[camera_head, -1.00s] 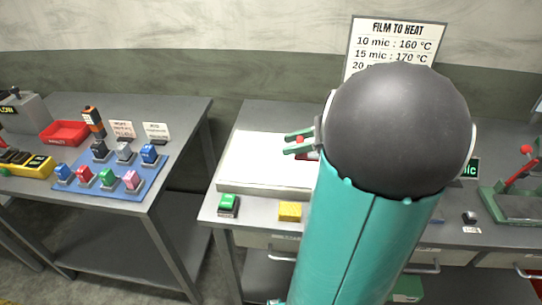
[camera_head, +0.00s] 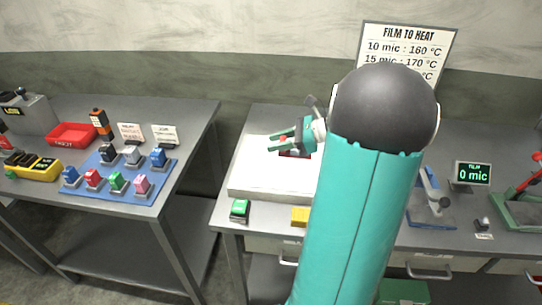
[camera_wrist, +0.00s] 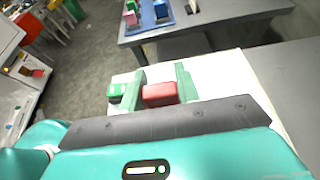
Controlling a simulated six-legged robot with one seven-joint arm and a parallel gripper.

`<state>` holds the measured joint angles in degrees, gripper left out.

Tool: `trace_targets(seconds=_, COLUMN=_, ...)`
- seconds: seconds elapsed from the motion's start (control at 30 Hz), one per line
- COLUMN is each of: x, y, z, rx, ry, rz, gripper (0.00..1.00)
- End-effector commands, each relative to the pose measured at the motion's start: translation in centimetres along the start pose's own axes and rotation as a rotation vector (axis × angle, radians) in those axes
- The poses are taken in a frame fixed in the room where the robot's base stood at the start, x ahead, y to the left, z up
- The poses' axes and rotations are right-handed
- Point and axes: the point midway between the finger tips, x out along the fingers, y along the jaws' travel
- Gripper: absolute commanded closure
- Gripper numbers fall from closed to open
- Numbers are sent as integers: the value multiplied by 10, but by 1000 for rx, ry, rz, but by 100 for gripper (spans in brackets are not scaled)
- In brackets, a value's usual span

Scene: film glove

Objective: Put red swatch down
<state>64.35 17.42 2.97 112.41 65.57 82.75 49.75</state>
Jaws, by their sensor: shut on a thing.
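The red swatch (camera_wrist: 160,93) shows between the two green fingers of my gripper (camera_wrist: 158,88) in the wrist view. My gripper is shut on it. In the head view my gripper (camera_head: 285,142) is over the white board (camera_head: 262,180) on the middle table, and a bit of dark red shows below the fingers. I cannot tell whether the swatch touches the board. My teal arm hides the board's right part.
A green block (camera_head: 240,210) and a yellow block (camera_head: 300,216) sit in front of the board. On the left table are a blue mat (camera_head: 112,186) with several coloured blocks and a red tray (camera_head: 72,134). A display (camera_head: 473,173) reads 0 mic at right.

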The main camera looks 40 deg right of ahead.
Motion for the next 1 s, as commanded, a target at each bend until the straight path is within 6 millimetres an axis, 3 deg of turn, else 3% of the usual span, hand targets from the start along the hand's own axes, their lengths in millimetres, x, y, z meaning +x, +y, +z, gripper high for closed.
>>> trace_targets(seconds=0.23, x=34, y=-25, z=-30, rx=4, ry=0, rz=1, gripper=90)
trace_targets(seconds=0.43, x=46, y=-33, z=-39, rx=4, ry=0, rz=-1, gripper=90)
trace_targets(seconds=0.63, x=56, y=-33, z=-64, rx=4, ry=0, rz=-1, gripper=90)
trace_targets(seconds=1.0, x=58, y=-33, z=-68, rx=3, ry=1, rz=-1, gripper=90)
